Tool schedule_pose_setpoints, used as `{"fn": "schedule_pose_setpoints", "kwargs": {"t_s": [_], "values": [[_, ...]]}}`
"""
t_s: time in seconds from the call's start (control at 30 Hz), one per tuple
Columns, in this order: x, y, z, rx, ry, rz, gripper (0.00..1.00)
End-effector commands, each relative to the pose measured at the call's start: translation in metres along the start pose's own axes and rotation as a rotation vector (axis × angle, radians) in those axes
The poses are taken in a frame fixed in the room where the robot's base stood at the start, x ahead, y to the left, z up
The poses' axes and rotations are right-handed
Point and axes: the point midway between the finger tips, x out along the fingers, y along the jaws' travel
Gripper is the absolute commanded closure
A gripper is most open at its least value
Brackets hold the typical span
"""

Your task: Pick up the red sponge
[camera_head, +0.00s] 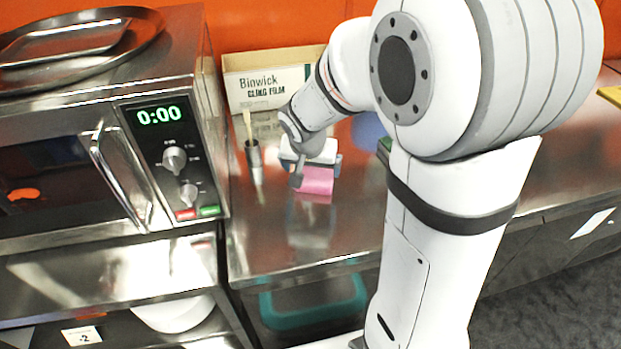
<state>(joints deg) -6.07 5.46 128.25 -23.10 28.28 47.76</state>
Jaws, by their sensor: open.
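A pink-red sponge (316,181) lies on the steel counter, right of the microwave; its colour looks more pink than red. It is the only sponge-like block I can see. My gripper (316,172) is open and points down at the sponge, with one finger at its left side and the other near its right side. The gripper's body hides the sponge's far part. I cannot tell whether the fingers touch it.
A microwave (172,125) stands at left with a round tray (75,50) on top. A dark cup (254,157) with a brush-like stick is left of the gripper. A cling film box (265,85) stands behind. The counter in front of the sponge (300,245) is clear.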

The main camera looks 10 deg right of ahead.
Motion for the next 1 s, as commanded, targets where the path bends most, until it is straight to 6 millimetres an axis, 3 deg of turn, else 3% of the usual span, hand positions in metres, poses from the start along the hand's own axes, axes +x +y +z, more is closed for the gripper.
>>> {"fn": "schedule_pose_setpoints", "kwargs": {"t_s": [0.33, 0.67, 1.0], "values": [[0.046, 0.004, 0.003, -0.002, -0.003, 0.001, 0.0], [0.053, 0.003, 0.003, -0.003, -0.001, -0.001, 0.0], [0.053, 0.003, 0.003, -0.004, -0.001, -0.001, 0.27]]}}
